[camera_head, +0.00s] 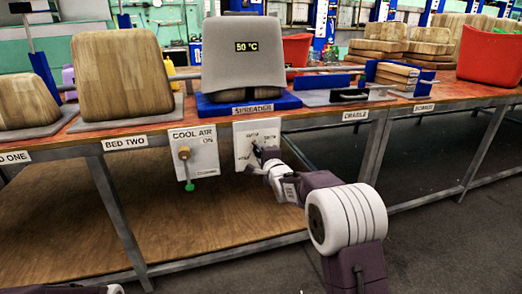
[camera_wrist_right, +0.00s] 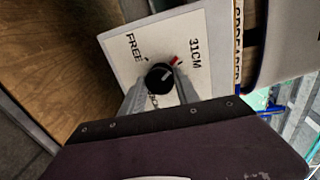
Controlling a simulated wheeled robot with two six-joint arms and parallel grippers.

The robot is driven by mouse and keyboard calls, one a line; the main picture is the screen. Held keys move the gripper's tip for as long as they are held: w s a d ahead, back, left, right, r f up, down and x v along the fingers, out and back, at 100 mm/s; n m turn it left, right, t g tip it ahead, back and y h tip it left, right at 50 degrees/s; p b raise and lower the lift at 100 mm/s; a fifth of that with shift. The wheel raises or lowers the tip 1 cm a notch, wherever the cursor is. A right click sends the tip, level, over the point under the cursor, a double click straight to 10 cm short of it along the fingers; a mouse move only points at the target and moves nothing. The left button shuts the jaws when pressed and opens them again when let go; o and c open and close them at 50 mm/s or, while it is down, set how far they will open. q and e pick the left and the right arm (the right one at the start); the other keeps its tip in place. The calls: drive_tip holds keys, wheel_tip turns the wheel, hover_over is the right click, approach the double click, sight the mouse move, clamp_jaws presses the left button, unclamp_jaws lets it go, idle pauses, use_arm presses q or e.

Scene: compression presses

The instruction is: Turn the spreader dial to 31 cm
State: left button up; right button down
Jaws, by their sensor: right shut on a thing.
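The spreader dial is a round black knob (camera_wrist_right: 160,78) on a white panel (camera_wrist_right: 140,48), seen in the right wrist view. The panel reads FREE, 31CM and a third label partly hidden by my gripper. A small red mark shows at the knob's edge on the 31CM side, and a pale line is on the knob's face. My right gripper (camera_wrist_right: 156,88) is shut on the knob, one finger on each side. In the head view the dial panel (camera_head: 243,160) hangs below the SPREADER label, and my right gripper (camera_head: 259,154) covers most of the knob. My left gripper is out of view.
The grey-covered spreader (camera_head: 240,50), displaying 50 °C, stands on a blue base (camera_head: 220,106) above the panel. A COOL AIR panel (camera_head: 205,145) with a green-tipped lever is just left. Wooden blocks (camera_head: 120,75) and a red bin (camera_head: 490,58) are on the bench (camera_head: 105,133).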

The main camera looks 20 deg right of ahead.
drive_tip(key=shift+d+f+m+y+p, duration=0.1)
drive_tip(key=shift+m+y+p, duration=0.05)
drive_tip(key=shift+m+p, duration=0.7)
drive_tip(key=shift+f+m+y+p, duration=0.15)
drive_tip(key=shift+m+p, duration=0.4)
drive_tip(key=shift+p, duration=0.45)
drive_tip(key=c, duration=0.9)
unclamp_jaws()
drive_tip(key=shift+r, duration=0.1)
drive_tip(key=shift+s+r, duration=0.1)
